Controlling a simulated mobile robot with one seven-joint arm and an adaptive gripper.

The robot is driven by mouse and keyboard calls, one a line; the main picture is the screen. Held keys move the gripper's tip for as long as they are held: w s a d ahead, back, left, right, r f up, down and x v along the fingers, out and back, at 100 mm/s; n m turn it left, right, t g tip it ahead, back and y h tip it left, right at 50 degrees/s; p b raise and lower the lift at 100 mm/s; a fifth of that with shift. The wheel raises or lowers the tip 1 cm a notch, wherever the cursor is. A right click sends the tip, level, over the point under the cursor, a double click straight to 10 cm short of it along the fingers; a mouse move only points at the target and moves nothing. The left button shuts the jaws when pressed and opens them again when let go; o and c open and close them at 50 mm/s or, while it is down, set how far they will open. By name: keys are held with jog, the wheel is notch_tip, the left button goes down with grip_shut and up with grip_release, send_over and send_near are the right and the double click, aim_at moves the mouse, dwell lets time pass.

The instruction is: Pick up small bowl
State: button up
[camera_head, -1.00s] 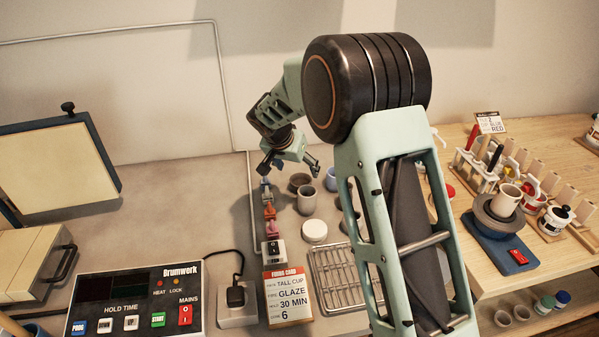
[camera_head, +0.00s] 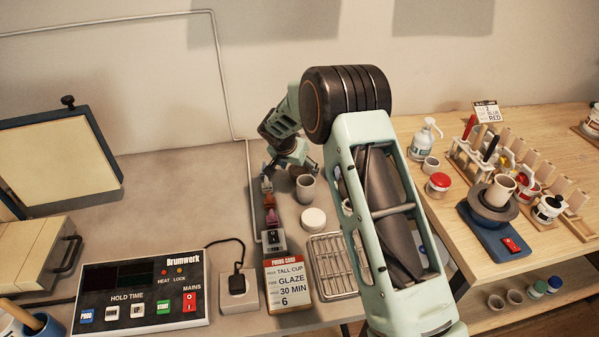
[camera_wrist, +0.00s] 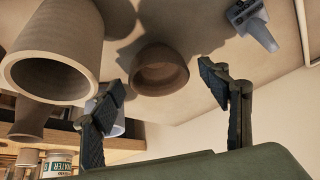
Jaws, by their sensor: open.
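The small bowl (camera_wrist: 158,72), brown-grey and round, sits on the bench in the wrist view. It lies between and beyond the two open fingers of my gripper (camera_wrist: 160,80), which do not visibly touch it. In the head view my gripper (camera_head: 291,167) points down over the back of the bench and largely hides the bowl. A larger grey cup (camera_wrist: 50,50) stands close to the left of the bowl in the wrist view; a grey cup (camera_head: 306,189) also shows just in front of my gripper in the head view.
A white round lid or disc (camera_head: 313,218), a wire rack (camera_head: 335,265) and a firing card (camera_head: 289,282) lie in front. A row of small coloured pieces (camera_head: 271,216) runs left of the cup.

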jog(key=shift+w+d+f, duration=0.15)
jog(key=shift+w+f, duration=0.2)
jog(key=shift+f, duration=0.25)
jog(key=c, duration=1.3)
jog(key=shift+r, duration=0.15)
